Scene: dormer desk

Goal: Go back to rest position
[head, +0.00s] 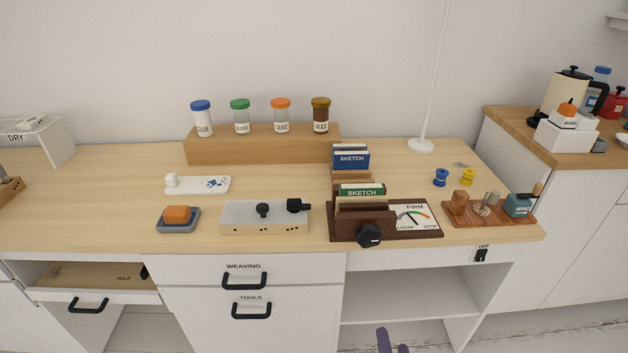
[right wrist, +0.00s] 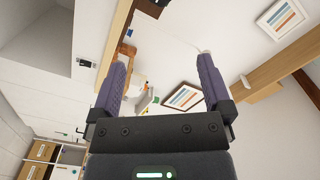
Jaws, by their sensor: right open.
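My right gripper (head: 393,346) shows only as purple fingertips at the bottom edge of the head view, in front of the desk (head: 120,215) and below its top, near the open shelf. In the right wrist view my right gripper (right wrist: 161,65) has its two purple fingers spread wide apart with nothing between them. That view is turned and shows wall, framed pictures and, far off, small desk items. My left gripper is not in either view.
A dark dial box (head: 420,216) and a pale box with black knobs (head: 265,217) stand near the desk's front edge. Drawers with black handles (head: 244,281) and an open shelf (head: 410,292) lie below. A side counter (head: 540,142) stands at right.

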